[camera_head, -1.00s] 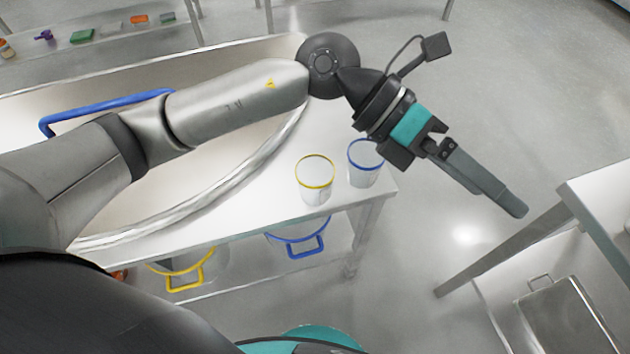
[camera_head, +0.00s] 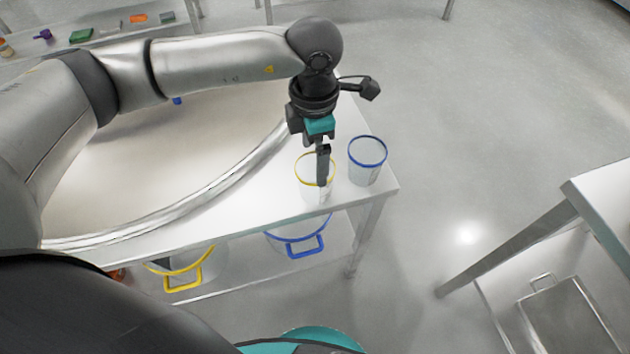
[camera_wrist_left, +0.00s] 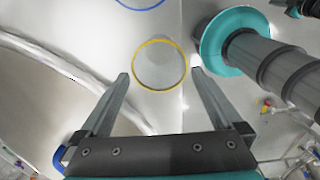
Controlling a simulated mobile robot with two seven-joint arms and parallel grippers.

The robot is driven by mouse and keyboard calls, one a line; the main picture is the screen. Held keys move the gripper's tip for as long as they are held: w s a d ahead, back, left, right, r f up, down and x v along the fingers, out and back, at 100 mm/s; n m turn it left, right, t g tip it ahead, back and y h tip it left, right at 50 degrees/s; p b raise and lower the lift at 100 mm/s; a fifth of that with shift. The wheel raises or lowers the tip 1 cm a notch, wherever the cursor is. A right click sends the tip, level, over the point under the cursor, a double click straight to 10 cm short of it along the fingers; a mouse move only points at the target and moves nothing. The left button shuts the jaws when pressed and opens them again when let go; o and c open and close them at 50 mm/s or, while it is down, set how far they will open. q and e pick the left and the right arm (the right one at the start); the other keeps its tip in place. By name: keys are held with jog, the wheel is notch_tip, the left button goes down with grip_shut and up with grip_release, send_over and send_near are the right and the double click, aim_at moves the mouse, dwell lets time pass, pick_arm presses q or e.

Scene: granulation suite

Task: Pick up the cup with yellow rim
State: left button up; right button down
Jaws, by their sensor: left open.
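The cup with yellow rim (camera_head: 303,188) stands upright on the white table near its front right corner. My left gripper (camera_head: 323,182) points down and overlaps the cup in the head view, hiding part of its rim. In the left wrist view the yellow-rimmed cup (camera_wrist_left: 160,66) lies ahead of the fingertips, roughly between their lines. The left gripper (camera_wrist_left: 159,75) is open with nothing between its fingers. I cannot tell whether a finger touches the cup. My right gripper is not in view.
A cup with a blue rim (camera_head: 366,163) stands close to the right of the yellow-rimmed one. Buckets with yellow (camera_head: 183,284) and blue (camera_head: 306,249) handles sit on the lower shelf. Another table (camera_head: 603,190) is at right.

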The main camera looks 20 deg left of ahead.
aim_at(315, 178)
pick_arm(q)
jog(key=shift+f, duration=1.45)
notch_tip(315, 178, down, 4)
jog(key=shift+f+b, duration=0.25)
jog(key=shift+b, duration=0.55)
jog(key=shift+w+f, duration=0.1)
jog(key=shift+f, duration=0.05)
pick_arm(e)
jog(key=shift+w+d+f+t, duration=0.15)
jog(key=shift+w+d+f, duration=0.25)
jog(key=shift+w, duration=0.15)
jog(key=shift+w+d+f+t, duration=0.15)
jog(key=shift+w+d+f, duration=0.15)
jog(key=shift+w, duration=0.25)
pick_arm(q)
jog(key=shift+c, duration=0.8)
jog(key=c, duration=0.9)
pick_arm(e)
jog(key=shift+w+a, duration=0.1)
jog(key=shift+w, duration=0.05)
